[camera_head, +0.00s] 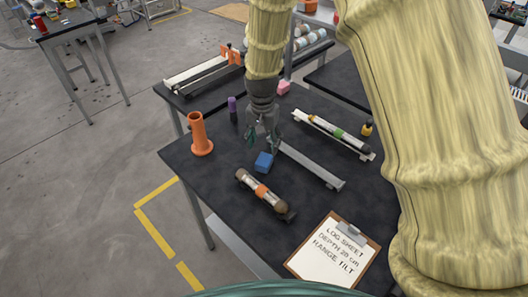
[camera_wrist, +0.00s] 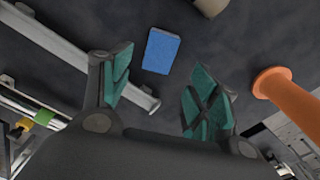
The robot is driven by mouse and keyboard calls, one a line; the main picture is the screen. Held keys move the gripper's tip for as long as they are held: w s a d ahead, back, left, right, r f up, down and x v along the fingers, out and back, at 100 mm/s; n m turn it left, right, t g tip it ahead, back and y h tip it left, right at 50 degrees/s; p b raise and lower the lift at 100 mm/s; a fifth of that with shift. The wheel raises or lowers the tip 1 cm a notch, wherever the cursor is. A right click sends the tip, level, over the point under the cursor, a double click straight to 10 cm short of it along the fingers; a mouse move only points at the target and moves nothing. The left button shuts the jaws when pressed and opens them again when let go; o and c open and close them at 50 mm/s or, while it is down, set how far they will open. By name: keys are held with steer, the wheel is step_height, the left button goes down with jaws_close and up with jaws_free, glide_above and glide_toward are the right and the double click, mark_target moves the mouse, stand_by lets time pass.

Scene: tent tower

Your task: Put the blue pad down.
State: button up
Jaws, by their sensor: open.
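The blue pad (camera_head: 264,162) lies on the dark tabletop (camera_head: 190,165) near its middle. In the wrist view the blue pad (camera_wrist: 161,51) lies flat, beyond my fingertips and between their lines. My gripper (camera_head: 262,143) is just above and behind the pad in the head view. In the wrist view its green-lined fingers (camera_wrist: 160,95) are spread wide with nothing between them. No finger touches the pad.
An orange tube stand (camera_head: 201,135) is left of the pad. A banded core (camera_head: 262,190) lies in front. A grey rail (camera_head: 312,166) lies right, beside a tray with a core (camera_head: 335,133). A clipboard (camera_head: 333,252) is at the front. Bare tabletop shows around the pad.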

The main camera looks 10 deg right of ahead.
steer(key=shift+r+b, duration=0.45)
steer(key=shift+r, duration=1.4)
